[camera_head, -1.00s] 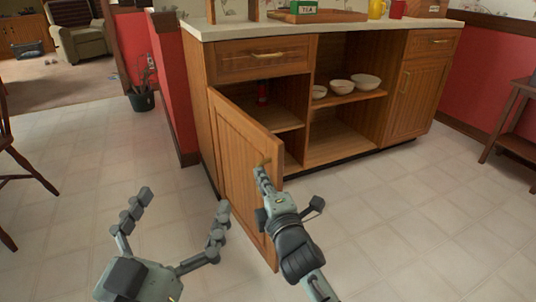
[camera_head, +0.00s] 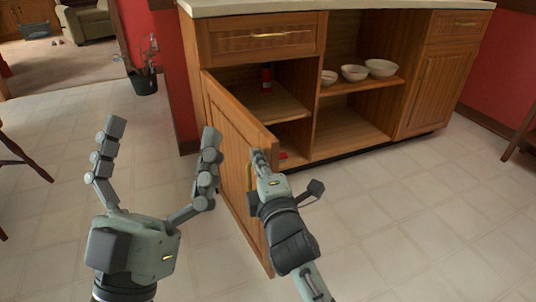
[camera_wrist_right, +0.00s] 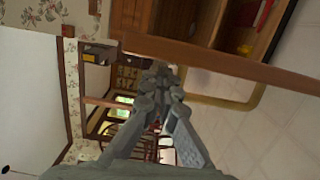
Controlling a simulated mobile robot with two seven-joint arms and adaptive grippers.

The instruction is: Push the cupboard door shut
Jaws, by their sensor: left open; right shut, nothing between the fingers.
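The wooden cupboard door (camera_head: 229,133) stands swung open at the left of the cabinet, its free edge toward me. My right gripper (camera_head: 258,158) is shut and empty, close to the door's free edge by the brass handle; I cannot tell whether it touches. In the right wrist view, the shut fingers (camera_wrist_right: 158,78) lie beside the door's edge (camera_wrist_right: 225,62), with the handle (camera_wrist_right: 240,102) curving behind. My left gripper (camera_head: 163,128) is open and empty, left of the door, its right finger overlapping the door in view.
A red-object part shows low behind the door. A potted plant (camera_head: 144,82) stands at the back left. The tiled floor right of my right arm is clear.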

